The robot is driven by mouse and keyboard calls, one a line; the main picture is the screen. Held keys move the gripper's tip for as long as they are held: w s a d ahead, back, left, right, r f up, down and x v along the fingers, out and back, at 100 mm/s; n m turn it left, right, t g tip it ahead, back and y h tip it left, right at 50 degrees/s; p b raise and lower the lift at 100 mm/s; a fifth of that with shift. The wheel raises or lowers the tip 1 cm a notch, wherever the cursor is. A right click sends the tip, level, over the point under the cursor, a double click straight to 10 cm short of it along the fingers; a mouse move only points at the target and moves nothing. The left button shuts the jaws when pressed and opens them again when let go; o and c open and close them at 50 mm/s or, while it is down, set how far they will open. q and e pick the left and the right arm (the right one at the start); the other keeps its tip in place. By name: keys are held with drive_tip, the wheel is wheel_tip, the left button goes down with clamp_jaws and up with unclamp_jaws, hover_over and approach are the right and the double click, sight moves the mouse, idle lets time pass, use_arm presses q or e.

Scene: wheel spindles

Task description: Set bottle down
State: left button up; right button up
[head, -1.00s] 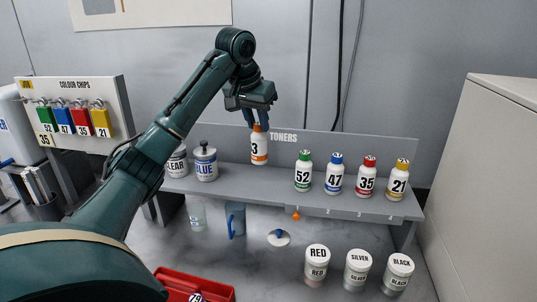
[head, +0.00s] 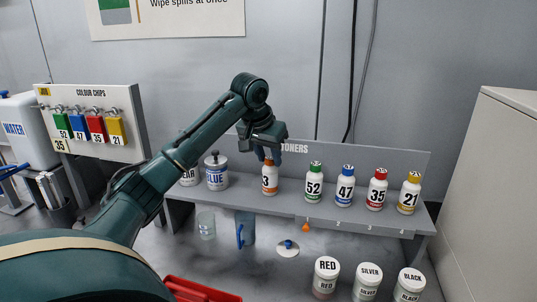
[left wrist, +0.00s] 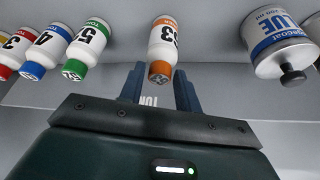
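The white bottle with an orange cap and band (head: 269,181), its number ending in 3, stands upright on the grey toner shelf (head: 290,203). It is left of the other numbered bottles. My left gripper (head: 270,155) is above it, pointing down, its fingers spread on either side of the cap. In the left wrist view the bottle (left wrist: 162,45) shows between the fingertips (left wrist: 160,80), with gaps at both sides of the cap. My right gripper is not in view.
Bottles 52 (head: 314,184), 47 (head: 345,187), 35 (head: 377,190) and 21 (head: 409,194) stand to the right. A BLUE tin (head: 216,175) stands close on the left. Below are a blue-handled jug (head: 246,229), a RED jar (head: 326,277) and a red tray (head: 195,291).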

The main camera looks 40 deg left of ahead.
use_arm(q)
drive_tip(key=shift+o, duration=1.3)
drive_tip(key=shift+r, duration=0.1)
drive_tip(key=v, duration=1.2)
drive_tip(key=shift+w, duration=0.1)
